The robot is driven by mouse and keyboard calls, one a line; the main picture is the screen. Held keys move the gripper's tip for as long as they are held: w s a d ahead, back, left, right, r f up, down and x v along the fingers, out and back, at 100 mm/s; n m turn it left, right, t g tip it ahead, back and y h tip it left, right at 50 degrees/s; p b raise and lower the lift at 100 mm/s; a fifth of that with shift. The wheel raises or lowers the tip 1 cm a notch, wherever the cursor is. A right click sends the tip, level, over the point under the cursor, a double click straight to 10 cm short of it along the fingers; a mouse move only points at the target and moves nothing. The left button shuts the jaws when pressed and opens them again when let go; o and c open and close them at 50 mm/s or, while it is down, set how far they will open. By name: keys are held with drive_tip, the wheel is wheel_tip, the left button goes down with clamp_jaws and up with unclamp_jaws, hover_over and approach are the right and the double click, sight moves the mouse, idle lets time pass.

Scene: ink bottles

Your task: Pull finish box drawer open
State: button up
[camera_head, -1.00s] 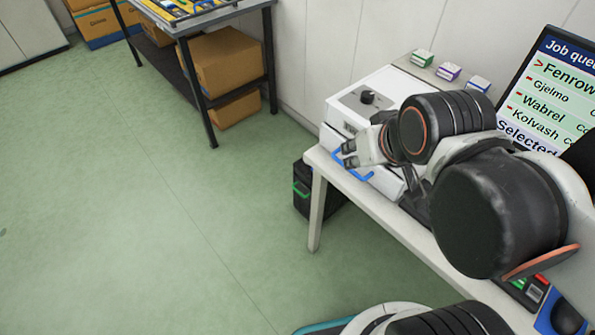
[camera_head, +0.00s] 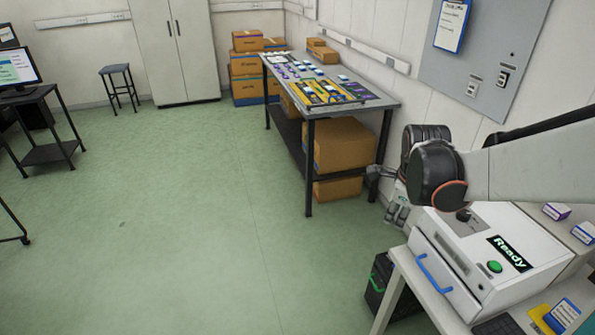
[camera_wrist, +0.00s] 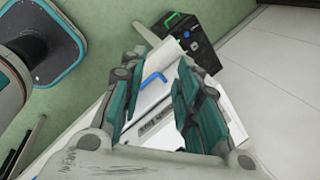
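The finish box (camera_head: 505,238) is a white machine at the right of the head view, with a dark knob, a green button and a "Ready" display. Its drawer (camera_head: 452,290) is at the lower front, with a blue handle (camera_head: 432,274); the drawer front looks flush with the box. The handle also shows in the wrist view (camera_wrist: 155,78), between and beyond my fingers. My gripper (camera_head: 397,212) is past the far end of the box, above and apart from the handle. In the wrist view my gripper (camera_wrist: 158,90) is open, its teal-sided fingers spread with nothing between them.
A black bin (camera_head: 378,283) with a green handle stands on the floor beside the box's table (camera_head: 408,268). A grey worktable (camera_head: 385,98) with trays and cartons stands behind. Small cartons (camera_head: 556,211) sit right of the box.

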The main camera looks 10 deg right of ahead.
drive_tip(key=s+d+f+m+g, duration=0.2)
drive_tip(key=s+d+f+m, duration=0.35)
drive_tip(key=d+m, duration=0.2)
drive_tip(key=b, duration=0.5)
approach(427, 272)
drive_tip(key=shift+g+h, duration=0.3)
drive_tip(key=f, duration=0.5)
drive_tip(key=d+f, duration=0.1)
drive_tip(key=f, duration=0.1)
drive_tip(key=shift+w+f, duration=0.35)
drive_tip(key=shift+w, duration=0.05)
clamp_jaws()
